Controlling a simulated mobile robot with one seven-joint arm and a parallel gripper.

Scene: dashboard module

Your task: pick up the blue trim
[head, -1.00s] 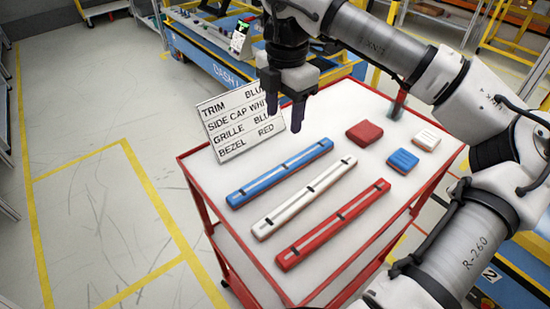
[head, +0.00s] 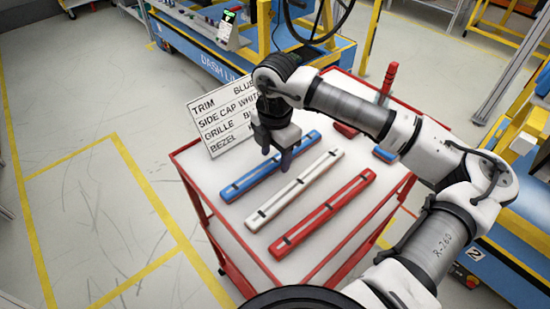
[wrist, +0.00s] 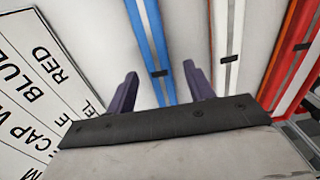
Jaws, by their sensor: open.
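The blue trim (head: 250,182) is a long blue bar with a pale stripe and dark clips, lying on the white top of the red cart (head: 228,228). My gripper (head: 276,163) is above its middle and hides part of it. In the wrist view the blue trim (wrist: 152,45) runs between the two open fingers of my gripper (wrist: 160,85), with a dark clip (wrist: 161,73) near the fingertip level. The fingers hold nothing, and I cannot tell how far above the trim they are.
A white bar (head: 295,188) and a red bar (head: 325,212) lie parallel on the right of the trim. A sign board (head: 215,118) stands close on the left. Red and blue blocks (head: 384,154) lie farther right, partly behind my arm.

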